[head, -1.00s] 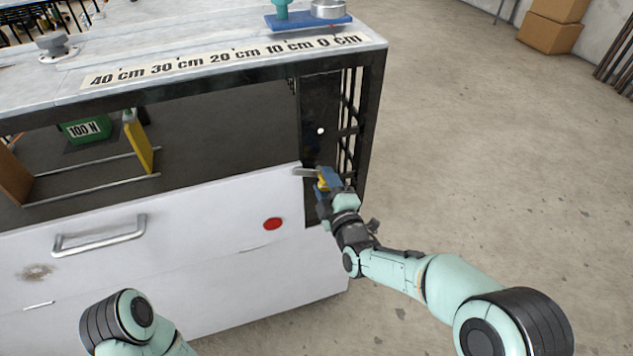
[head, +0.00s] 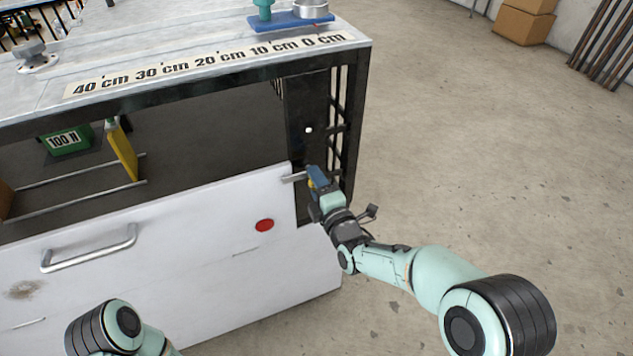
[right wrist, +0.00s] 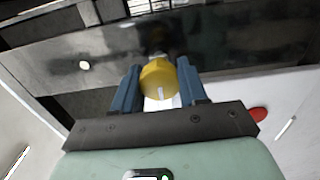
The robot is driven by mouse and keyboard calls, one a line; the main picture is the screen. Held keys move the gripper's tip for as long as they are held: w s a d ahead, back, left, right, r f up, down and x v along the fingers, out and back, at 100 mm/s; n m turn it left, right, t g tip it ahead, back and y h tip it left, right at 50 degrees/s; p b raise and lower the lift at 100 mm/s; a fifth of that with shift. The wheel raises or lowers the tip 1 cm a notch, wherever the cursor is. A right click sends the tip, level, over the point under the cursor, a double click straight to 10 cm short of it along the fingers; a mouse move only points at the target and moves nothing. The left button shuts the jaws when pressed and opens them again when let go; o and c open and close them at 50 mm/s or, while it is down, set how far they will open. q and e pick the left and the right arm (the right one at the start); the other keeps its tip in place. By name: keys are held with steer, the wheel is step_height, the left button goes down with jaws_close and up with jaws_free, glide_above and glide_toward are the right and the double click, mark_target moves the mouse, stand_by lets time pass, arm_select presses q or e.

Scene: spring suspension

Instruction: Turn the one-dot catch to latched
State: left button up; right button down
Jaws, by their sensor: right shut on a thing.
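The catch has a yellow knob (right wrist: 158,78) with a pale mark and a flat metal bar (head: 294,177). It sits on a dark post (head: 308,105) at the right end of the cabinet. One white dot (head: 309,130) is on the post above it; the dot also shows in the right wrist view (right wrist: 84,65). The bar points left, across the top corner of the white front panel (head: 200,212). My right gripper (head: 314,183) is shut on the knob, a blue finger on each side (right wrist: 160,92). My left gripper is out of view.
A red disc (head: 264,225) and a handle (head: 90,248) are on the panel. The tabletop carries a centimetre scale (head: 205,65) and a blue plate (head: 290,22). A green 100 N block (head: 66,140) stands inside.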

steer(key=shift+s+a, duration=0.1)
steer(key=shift+a, duration=0.15)
steer(key=c, duration=0.6)
jaws_free()
steer(key=shift+d, duration=0.1)
steer(key=shift+s+d, duration=0.1)
steer(key=shift+s, duration=0.05)
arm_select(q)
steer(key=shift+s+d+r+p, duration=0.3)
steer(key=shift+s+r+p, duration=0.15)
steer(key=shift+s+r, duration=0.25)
arm_select(e)
steer(key=v, duration=1.3)
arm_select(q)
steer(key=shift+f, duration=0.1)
